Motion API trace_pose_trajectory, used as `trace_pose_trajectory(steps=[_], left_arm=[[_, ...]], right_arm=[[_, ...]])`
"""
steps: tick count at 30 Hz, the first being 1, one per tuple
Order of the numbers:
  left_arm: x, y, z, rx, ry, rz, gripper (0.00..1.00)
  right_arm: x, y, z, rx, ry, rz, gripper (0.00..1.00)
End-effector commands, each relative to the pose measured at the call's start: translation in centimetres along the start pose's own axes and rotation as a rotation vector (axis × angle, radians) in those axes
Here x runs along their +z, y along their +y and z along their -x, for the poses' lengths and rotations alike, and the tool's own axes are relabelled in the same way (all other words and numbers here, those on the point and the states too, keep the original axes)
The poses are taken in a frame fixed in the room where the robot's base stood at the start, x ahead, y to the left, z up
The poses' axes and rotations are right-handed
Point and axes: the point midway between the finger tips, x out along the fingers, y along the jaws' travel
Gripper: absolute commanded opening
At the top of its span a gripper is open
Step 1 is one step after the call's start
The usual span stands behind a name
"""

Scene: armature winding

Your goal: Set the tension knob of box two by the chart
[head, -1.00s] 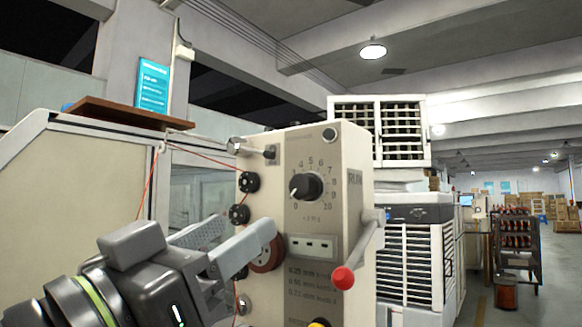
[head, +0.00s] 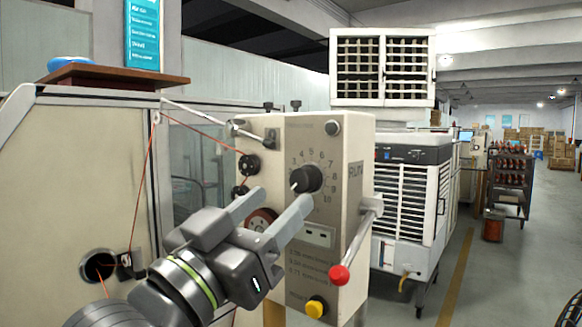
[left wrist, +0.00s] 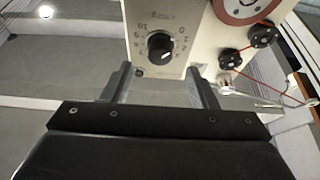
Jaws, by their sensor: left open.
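A beige tension box (head: 330,140) stands at the centre of the head view. Its black round knob (head: 307,179) sits on a printed number dial, and its white mark points to the lower left, toward the low end. The knob also shows upside down in the left wrist view (left wrist: 161,46). My left gripper (head: 281,198) is open and empty, just below and left of the knob, apart from it. In the wrist view the knob lies between and beyond the fingers. Small printed lines (head: 312,265) on the box are too blurred to read. A blue chart-like sheet (head: 143,33) hangs on the pillar.
A lever with a red ball (head: 339,275) sticks out at the box's right side. A yellow button (head: 316,307) is below. Red wire runs over black rollers (head: 248,165) left of the knob. A wooden shelf (head: 120,78) is at upper left. The aisle at right is open.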

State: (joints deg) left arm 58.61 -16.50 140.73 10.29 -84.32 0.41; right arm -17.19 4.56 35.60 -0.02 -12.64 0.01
Motion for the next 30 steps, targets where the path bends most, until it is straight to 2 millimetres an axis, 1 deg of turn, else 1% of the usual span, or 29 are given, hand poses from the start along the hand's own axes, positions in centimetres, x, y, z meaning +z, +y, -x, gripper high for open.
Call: trace_pose_trajectory(steps=[1, 3, 6, 9, 13, 20, 30], left_arm=[[0.1, 0.1, -0.9, 0.002, -0.003, 0.002, 0.53], [0.0, 0.0, -2.0, 0.001, -0.003, 0.001, 0.53], [0.1, 0.0, -3.1, 0.000, -0.003, 0.000, 0.53], [0.1, 0.0, -3.8, 0.000, -0.001, 0.000, 0.53], [0.1, 0.0, -4.2, 0.000, 0.000, -0.001, 0.53], [0.1, 0.0, -4.2, 0.000, 0.001, -0.001, 0.53], [0.1, 0.0, -4.2, 0.001, 0.000, -0.001, 0.09]], right_arm=[[0.0, 0.0, 0.2, 0.000, 0.000, 0.000, 0.36], [0.0, 0.0, 0.4, 0.000, -0.001, 0.000, 0.36], [0.0, 0.0, 0.6, 0.000, -0.001, 0.000, 0.36], [0.0, 0.0, 0.7, 0.000, -0.001, 0.000, 0.36], [0.0, 0.0, 0.8, 0.000, -0.001, 0.000, 0.36], [0.0, 0.0, 0.8, 0.000, -0.001, 0.000, 0.36], [0.0, 0.0, 0.8, 0.000, -0.001, 0.000, 0.36]])
